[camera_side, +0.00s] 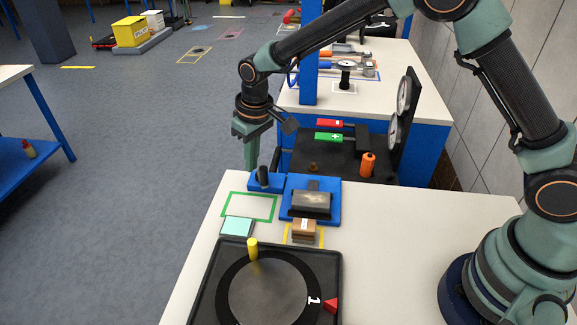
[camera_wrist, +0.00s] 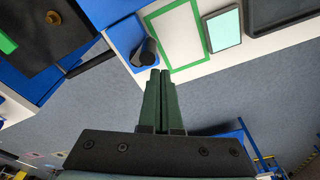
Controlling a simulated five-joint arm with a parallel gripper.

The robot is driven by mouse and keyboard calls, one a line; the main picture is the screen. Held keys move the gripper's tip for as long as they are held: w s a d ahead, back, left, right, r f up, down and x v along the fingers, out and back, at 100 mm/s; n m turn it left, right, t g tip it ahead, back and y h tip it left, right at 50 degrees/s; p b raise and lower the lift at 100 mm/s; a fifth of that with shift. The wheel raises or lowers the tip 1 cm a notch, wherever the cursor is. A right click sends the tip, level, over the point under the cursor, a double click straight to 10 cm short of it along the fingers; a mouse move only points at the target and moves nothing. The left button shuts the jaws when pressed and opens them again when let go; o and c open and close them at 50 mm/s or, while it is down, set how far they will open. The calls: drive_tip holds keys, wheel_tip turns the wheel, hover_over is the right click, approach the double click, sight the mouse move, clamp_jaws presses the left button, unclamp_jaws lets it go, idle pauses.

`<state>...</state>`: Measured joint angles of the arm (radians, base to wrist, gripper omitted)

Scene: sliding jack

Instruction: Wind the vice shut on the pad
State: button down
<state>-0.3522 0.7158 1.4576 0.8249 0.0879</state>
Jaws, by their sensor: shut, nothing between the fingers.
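A blue fixture stands at the table's far left corner. It has a flat blue base (camera_side: 329,213) carrying a dark grey block (camera_side: 311,203), and a smaller blue block (camera_side: 257,181) with an upright black handle (camera_side: 263,176). I cannot tell which part is the vice's moving jaw. A mint-green pad (camera_side: 237,227) lies in front of the green outline. My gripper (camera_side: 250,167) points down, shut and empty, just left of the black handle. In the wrist view its fingertips (camera_wrist: 160,73) are close to the handle (camera_wrist: 148,52); contact is unclear.
A green outlined rectangle (camera_side: 230,206) is empty. A brown box (camera_side: 304,230) sits in a yellow outline. A black turntable tray (camera_side: 334,262) with a yellow peg (camera_side: 252,248) fills the front. The table's right part (camera_side: 415,230) is bare.

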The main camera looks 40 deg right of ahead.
wheel_tip(320, 180, up, 6)
drive_tip(key=shift+w+f, duration=0.1)
drive_tip(key=shift+f, duration=0.15)
idle(0.4)
drive_tip(key=s+d+r+m+t, duration=0.2)
drive_tip(key=s+d+r, duration=0.7)
drive_tip(key=d+r, duration=0.2)
drive_tip(key=s+d+t, duration=0.1)
drive_tip(key=s+d, duration=0.2)
drive_tip(key=s, duration=0.2)
drive_tip(key=s+d+m+t, duration=0.1)
drive_tip(key=s+d, duration=0.3)
drive_tip(key=s, duration=0.2)
drive_tip(key=shift+s+r+h, duration=0.25)
drive_tip(key=shift+h, duration=0.05)
